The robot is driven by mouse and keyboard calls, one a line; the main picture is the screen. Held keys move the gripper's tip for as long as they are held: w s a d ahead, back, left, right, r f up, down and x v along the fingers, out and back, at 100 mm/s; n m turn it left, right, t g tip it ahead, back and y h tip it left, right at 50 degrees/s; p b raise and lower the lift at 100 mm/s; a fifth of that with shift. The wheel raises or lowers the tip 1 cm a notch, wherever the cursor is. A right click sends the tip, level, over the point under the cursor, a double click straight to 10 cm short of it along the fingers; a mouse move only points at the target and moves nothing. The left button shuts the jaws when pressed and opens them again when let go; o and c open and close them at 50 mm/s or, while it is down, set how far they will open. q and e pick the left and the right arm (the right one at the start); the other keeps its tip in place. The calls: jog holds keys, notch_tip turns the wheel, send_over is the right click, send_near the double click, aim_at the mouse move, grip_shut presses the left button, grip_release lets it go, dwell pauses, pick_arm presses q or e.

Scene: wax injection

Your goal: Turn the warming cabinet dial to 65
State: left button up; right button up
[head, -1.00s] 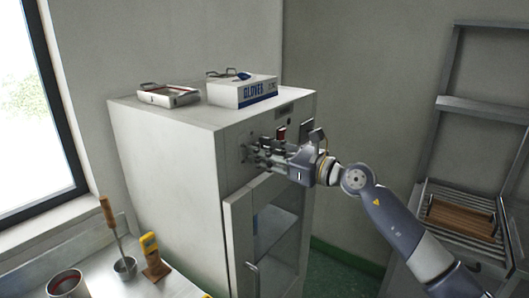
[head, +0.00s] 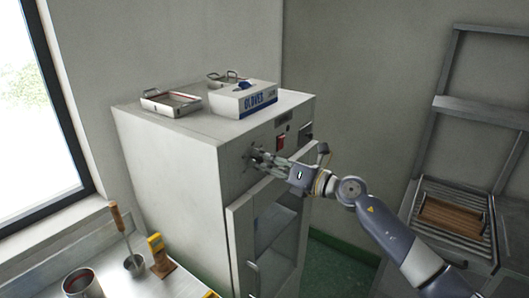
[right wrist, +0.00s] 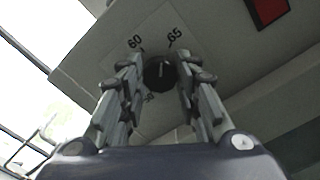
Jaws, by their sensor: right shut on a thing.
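The warming cabinet (head: 170,150) is a tall white box with a glass-fronted door. Its dark round dial (right wrist: 159,73) is on the upper front, with the labels 60 and 65 on the plate around it and another label, hard to read, at the lower left. A pale mark on the dial seems to point up between 60 and 65; its exact setting is unclear. My right gripper (head: 260,157) is at the dial; in the right wrist view its fingers (right wrist: 160,68) are on either side of the dial, shut on it. My left gripper is out of view.
A red switch (head: 281,143) is right of the dial. A glove box (head: 242,99) and a metal tray (head: 172,104) lie on the cabinet. A bench at lower left holds a pot (head: 80,281) and tools. A rack with a wooden board (head: 452,217) stands right.

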jog(key=shift+m+p, duration=1.2)
jog(key=shift+m, duration=0.3)
jog(key=o, duration=1.1)
jog(key=shift+d, duration=0.1)
jog(key=shift+c, duration=0.2)
jog(key=shift+s+d, duration=0.1)
jog(key=shift+d, duration=0.15)
jog(key=v, duration=1.1)
jog(key=shift+s, duration=0.15)
